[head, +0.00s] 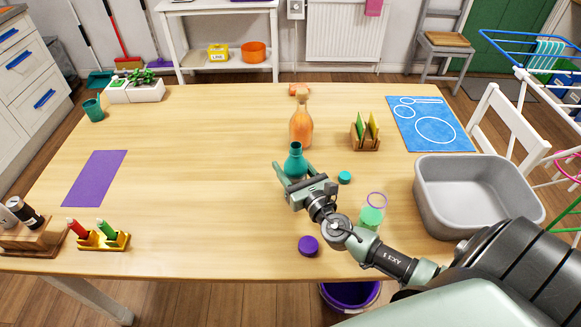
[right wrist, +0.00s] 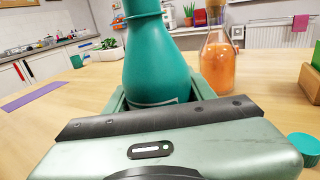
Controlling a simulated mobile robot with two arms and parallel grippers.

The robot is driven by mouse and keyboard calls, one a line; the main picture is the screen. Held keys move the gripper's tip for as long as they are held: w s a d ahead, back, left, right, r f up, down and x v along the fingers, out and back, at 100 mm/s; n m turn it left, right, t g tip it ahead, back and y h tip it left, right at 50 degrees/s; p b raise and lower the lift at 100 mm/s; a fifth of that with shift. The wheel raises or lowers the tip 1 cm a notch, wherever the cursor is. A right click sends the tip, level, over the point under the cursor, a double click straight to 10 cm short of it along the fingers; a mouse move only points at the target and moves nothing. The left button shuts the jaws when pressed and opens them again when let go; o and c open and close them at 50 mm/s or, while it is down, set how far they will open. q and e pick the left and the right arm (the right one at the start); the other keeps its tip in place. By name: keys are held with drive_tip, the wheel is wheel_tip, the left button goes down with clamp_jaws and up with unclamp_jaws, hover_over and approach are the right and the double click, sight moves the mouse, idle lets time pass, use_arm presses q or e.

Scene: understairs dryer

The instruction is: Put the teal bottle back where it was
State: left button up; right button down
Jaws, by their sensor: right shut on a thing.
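The teal bottle (head: 295,161) stands upright near the middle of the wooden table, its mouth open on top. My right gripper (head: 294,177) is shut on its body. In the right wrist view the teal bottle (right wrist: 157,62) fills the space between the fingers; its base is hidden behind the gripper, so I cannot tell if it touches the table. A teal cap (head: 344,177) lies on the table just right of the gripper; it also shows in the right wrist view (right wrist: 303,146). My left gripper does not show.
An orange bottle (head: 301,126) stands close behind the teal bottle. A wooden rack (head: 365,139), a blue mat (head: 430,124) and a grey basin (head: 478,194) are on the right. A purple cap (head: 308,246) lies in front. A purple mat (head: 95,178) lies left, with bare table between.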

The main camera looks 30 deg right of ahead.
sight(301, 180)
drive_tip(key=c, duration=0.5)
unclamp_jaws()
drive_tip(key=shift+r, duration=0.1)
drive_tip(key=shift+s, duration=0.35)
drive_tip(key=s, duration=0.3)
drive_tip(key=s+b, duration=0.1)
drive_tip(key=s, duration=0.3)
drive_tip(key=s+a+b, duration=0.1)
drive_tip(key=s, duration=0.2)
drive_tip(key=shift+s, duration=0.7)
drive_tip(key=shift+r, duration=0.15)
